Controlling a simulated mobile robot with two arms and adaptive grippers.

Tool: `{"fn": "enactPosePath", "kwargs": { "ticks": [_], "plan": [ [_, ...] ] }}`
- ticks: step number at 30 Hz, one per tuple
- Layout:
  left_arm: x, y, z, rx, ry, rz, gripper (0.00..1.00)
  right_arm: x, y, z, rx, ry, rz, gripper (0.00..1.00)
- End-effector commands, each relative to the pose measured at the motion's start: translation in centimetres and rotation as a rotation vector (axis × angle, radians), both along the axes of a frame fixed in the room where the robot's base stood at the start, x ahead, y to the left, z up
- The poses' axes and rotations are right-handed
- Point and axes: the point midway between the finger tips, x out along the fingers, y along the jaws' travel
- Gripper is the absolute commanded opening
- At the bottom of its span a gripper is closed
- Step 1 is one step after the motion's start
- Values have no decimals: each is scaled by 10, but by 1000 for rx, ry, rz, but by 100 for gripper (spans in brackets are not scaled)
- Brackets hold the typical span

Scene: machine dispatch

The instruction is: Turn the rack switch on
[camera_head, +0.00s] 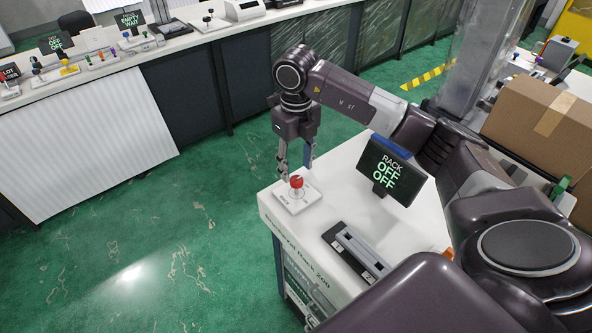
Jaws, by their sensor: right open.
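The rack switch (296,182) is a red knob on a small white base plate at the far left corner of the white rack top (328,205). A small screen (391,172) on the rack reads "RACK OFF OFF". My right gripper (296,160) points down just behind and above the red knob. Its fingers are spread apart with nothing seen between them. I cannot tell whether a finger touches the knob. My left gripper is not in view.
A grey slotted device (355,252) lies on the rack's near part. A cardboard box (540,115) stands at the right. A long counter (150,50) with several small devices and screens runs along the back. The green floor (150,230) at the left is clear.

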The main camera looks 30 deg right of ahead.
Motion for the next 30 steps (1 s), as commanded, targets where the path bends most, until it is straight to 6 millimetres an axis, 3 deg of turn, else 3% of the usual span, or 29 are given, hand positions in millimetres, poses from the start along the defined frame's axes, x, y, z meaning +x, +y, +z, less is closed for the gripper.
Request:
{"fn": "enactPosePath", "kwargs": {
  "ticks": [3, 6, 15, 18, 30],
  "plan": [
    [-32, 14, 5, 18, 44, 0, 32, -1, 0, -19, 0, 5, -1, 43],
    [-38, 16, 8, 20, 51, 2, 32, -1, 0, -30, 0, 4, -1, 43],
    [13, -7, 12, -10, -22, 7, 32, 0, 0, -41, 0, 0, 1, 43],
    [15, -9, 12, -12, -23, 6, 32, 0, 0, -41, 0, 0, 1, 43],
    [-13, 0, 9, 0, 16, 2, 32, 0, 0, -40, 0, -1, 0, 1]
  ]
}}
